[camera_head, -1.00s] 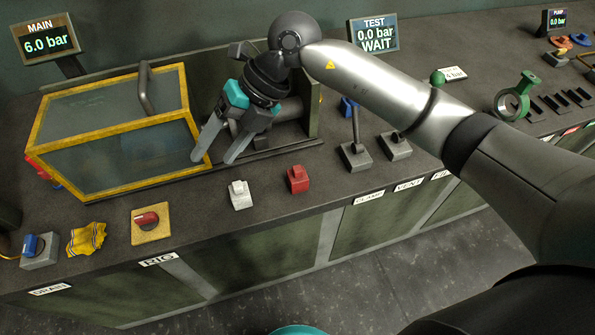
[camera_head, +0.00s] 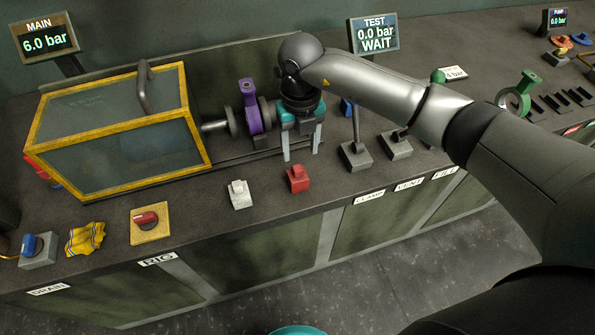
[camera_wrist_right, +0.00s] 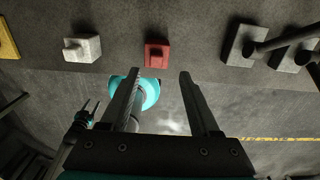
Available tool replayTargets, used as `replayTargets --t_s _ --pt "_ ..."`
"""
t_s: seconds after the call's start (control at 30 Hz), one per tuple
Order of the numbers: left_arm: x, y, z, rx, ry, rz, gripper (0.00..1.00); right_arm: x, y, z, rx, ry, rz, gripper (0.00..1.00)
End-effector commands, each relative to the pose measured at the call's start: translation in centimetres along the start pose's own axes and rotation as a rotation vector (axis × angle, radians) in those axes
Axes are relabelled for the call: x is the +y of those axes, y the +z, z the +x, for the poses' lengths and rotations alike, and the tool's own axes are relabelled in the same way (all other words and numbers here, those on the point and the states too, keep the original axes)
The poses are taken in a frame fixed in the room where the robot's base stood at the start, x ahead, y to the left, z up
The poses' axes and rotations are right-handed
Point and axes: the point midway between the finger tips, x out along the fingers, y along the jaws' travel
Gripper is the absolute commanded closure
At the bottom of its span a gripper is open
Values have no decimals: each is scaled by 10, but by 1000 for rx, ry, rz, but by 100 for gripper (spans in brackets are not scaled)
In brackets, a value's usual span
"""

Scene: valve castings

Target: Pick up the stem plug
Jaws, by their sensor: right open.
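My right gripper (camera_head: 302,156) is open and empty, its fingers pointing down just behind a small red block-shaped piece (camera_head: 298,179) on the bench. In the right wrist view the red piece (camera_wrist_right: 157,55) lies just beyond and between the open fingertips (camera_wrist_right: 158,73). A similar white piece (camera_head: 240,195) stands to its left. I cannot tell which of these, if either, is the stem plug. My left gripper (camera_wrist_right: 91,110) shows small at the left of the right wrist view, its fingers apart; it is outside the head view.
A purple valve casting (camera_head: 253,110) sits in the rig beside the yellow-framed guard box (camera_head: 115,155). Two levers (camera_head: 355,155) (camera_head: 396,145) stand right of the red piece. A red-handled switch (camera_head: 150,222) and yellow cloth (camera_head: 86,238) lie front left. The TEST display (camera_head: 374,35) reads 0.0 bar WAIT.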

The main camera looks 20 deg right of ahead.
Motion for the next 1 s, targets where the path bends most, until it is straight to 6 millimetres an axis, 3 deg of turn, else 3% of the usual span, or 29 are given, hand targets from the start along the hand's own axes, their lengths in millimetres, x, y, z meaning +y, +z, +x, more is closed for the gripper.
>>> replayTargets --t_s 0.17,0.5,0.77,1.0 --pt "0 0 0 0 0 0 50 2 -1 12 2 2 -1 38" --pt "0 0 3 0 0 0 50 6 -1 56 2 2 -1 38" --pt "0 0 3 0 0 0 50 6 0 58 -1 1 -2 38" --pt "0 0 3 0 0 0 50 6 0 58 0 2 -2 62"
